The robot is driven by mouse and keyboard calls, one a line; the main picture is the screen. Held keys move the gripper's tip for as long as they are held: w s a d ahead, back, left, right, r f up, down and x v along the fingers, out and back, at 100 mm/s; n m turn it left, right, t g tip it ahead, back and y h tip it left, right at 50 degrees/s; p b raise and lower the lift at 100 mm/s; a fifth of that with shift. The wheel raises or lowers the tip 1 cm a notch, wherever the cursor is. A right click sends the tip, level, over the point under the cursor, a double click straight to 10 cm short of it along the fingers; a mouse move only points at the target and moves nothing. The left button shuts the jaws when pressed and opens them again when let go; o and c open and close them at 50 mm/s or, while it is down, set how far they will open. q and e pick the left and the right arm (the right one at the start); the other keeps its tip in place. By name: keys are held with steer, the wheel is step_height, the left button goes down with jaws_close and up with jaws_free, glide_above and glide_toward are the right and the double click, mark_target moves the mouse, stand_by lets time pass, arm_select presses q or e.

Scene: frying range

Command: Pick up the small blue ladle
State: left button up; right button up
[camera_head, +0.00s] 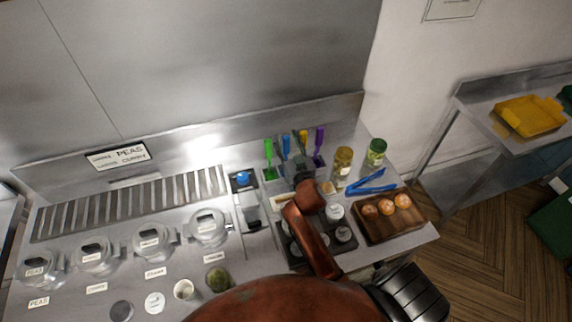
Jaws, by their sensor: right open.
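A blue upright handle (286,148), which looks like the small blue ladle, stands among other coloured handles at the back of the counter. Its lower end is hidden, so I cannot make out the bowl. My right gripper (298,168) is open, just in front of and slightly right of the blue handle in this view. The gripper is small and dark here, and it partly covers the utensil holder. I cannot tell whether it touches any handle. My left gripper is not in view.
Green (268,151) and purple (319,141) handles stand on either side, with a yellow one between. Jars (342,163), blue tongs (371,184) and a wooden tray (391,229) of round orange-brown items lie right. Glass jars (208,226) line the left. A steel backsplash rises behind.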

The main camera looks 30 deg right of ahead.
jaws_close()
stand_by(0.4)
